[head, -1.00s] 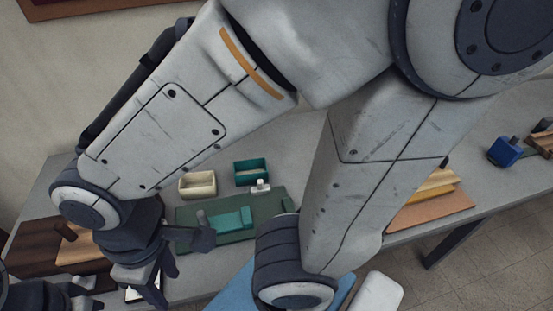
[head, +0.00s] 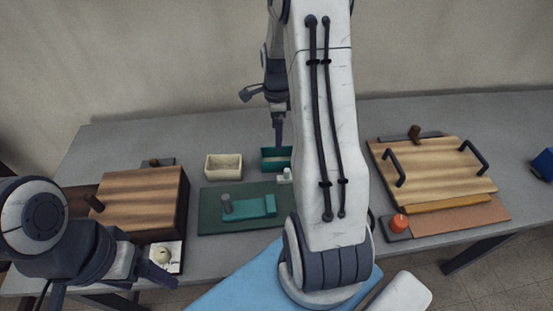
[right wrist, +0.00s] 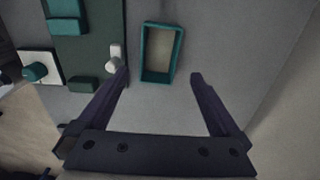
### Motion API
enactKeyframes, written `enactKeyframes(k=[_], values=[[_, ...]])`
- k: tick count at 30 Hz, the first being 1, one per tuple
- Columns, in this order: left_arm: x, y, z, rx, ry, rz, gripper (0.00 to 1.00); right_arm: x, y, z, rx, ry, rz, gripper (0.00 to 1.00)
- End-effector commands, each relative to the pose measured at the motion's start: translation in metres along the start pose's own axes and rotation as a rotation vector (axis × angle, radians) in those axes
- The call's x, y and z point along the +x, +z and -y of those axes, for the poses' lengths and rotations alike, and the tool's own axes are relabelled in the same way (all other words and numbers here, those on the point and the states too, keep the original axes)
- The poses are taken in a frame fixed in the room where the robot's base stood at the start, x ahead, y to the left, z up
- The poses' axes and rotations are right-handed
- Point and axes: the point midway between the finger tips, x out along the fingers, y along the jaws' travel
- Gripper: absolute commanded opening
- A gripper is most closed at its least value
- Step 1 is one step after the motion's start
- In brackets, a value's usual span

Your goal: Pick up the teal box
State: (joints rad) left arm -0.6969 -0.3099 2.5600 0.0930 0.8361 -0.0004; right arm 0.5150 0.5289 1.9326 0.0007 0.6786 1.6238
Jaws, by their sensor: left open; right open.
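The teal box (head: 268,164) is a small open-topped box on the grey table, right of a cream box and behind the green mat. My right arm hides its right part in the head view. In the right wrist view the teal box (right wrist: 147,50) shows whole and empty, ahead of my right gripper (right wrist: 158,77). That gripper is open with nothing between its fingers. In the head view the right gripper (head: 279,138) points down over the box, apparently above it. My left gripper (head: 150,283) is open at the lower left, away from the box.
The cream box (head: 223,168) stands close on the left. The green mat (head: 212,222) holds a teal piece (head: 250,207) and a small white piece (head: 285,177). A wooden box (head: 145,195) is left; a handled wooden board (head: 430,165) is right. Table behind the boxes is clear.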

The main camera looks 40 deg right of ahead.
Motion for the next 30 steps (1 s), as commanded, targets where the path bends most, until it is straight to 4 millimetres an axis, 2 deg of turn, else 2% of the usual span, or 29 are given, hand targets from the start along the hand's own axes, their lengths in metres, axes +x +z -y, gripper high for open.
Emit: enactKeyframes(k=[2,6,16,22,25,30], values=[[0.000,0.000,0.000,0.000,0.000,0.000,0.81,0.011,-0.007,0.002,0.040,0.005,-0.001,1.00],[-0.001,0.000,0.000,0.000,0.000,0.000,0.81,0.034,-0.007,0.001,0.046,0.007,-0.001,1.00],[-0.005,0.000,0.000,0.000,0.000,0.000,0.81,0.064,-0.005,0.000,0.041,0.005,-0.001,1.00],[-0.010,-0.001,-0.001,0.000,0.000,0.000,0.81,0.095,-0.003,-0.002,0.041,0.005,-0.001,1.00],[-0.010,-0.001,-0.001,0.000,0.000,0.000,0.81,0.104,-0.003,-0.002,0.041,0.003,-0.001,1.00],[-0.010,-0.001,-0.001,0.000,0.000,0.000,0.81,0.107,-0.003,-0.002,0.041,0.002,-0.001,1.00]])
